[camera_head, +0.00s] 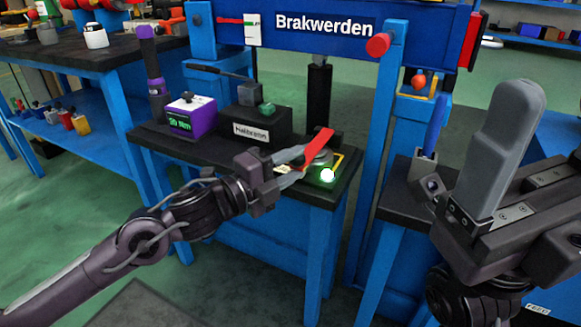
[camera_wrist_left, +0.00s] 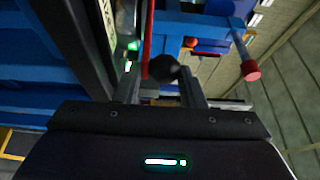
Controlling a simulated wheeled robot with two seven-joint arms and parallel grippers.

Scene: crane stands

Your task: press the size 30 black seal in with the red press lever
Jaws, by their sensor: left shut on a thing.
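The red press lever (camera_head: 319,143) slants up to the right below the dark press ram (camera_head: 319,92). My left gripper (camera_head: 300,157) is shut on the lever's lower end. In the left wrist view the lever shows as a thin red bar (camera_wrist_left: 148,38) ending near a black ball knob (camera_wrist_left: 163,68), which sits between the fingertips (camera_wrist_left: 161,88). A grey round metal part (camera_head: 322,158) lies under the lever. I cannot make out the black seal or its size. My right gripper (camera_head: 507,150) is large at the right, away from the press; its finger gap is unclear.
A purple box (camera_head: 191,117) and a black labelled box (camera_head: 257,126) stand left of the lever on the dark bench (camera_head: 151,133). A bright lamp (camera_head: 327,175) glows at the bench's right front. Blue press posts (camera_head: 377,150) stand close on the right.

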